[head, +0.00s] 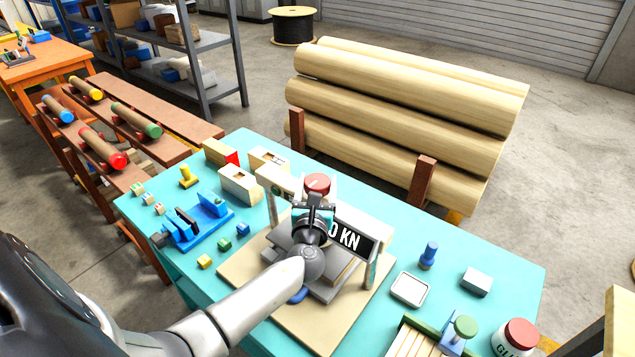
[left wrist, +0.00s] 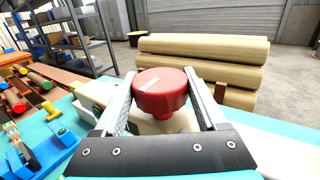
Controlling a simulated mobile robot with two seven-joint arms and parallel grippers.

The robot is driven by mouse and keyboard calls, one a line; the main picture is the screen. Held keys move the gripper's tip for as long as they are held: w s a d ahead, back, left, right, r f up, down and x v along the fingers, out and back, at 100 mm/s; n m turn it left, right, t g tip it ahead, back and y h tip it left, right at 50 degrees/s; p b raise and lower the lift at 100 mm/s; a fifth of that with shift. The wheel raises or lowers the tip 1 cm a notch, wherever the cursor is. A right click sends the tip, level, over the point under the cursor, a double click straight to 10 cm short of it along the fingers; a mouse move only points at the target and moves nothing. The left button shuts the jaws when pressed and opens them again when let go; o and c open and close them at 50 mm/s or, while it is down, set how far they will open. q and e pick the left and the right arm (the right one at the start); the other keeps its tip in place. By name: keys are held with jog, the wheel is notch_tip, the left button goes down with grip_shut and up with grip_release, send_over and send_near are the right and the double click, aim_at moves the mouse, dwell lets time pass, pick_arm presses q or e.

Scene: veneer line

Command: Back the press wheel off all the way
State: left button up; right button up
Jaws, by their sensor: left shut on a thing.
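The press wheel (head: 317,182) is a red round knob on top of the press, near the middle of the teal table. It also shows in the left wrist view (left wrist: 161,92) between my two fingers, with a pale mark on its top. My left gripper (head: 315,198) is shut on the wheel from the near side. The press has a pale crossbeam (head: 379,226) on posts, with a black label ending in "0 KN" (head: 350,235). Below are grey plates (head: 282,243) on a beige base (head: 236,271). My gripper and forearm hide the spindle and much of the plates.
Left on the teal table (head: 145,190) are a blue fixture (head: 205,228), small blocks and wooden boxes (head: 240,184). Right are a white tray (head: 409,289), a blue peg (head: 428,255) and a red-lidded jar (head: 515,338). Large logs (head: 400,95) lie behind.

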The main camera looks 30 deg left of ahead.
pick_arm(q)
jog(key=o, duration=1.3)
jog(key=v, duration=1.5)
jog(key=shift+s+d, duration=0.15)
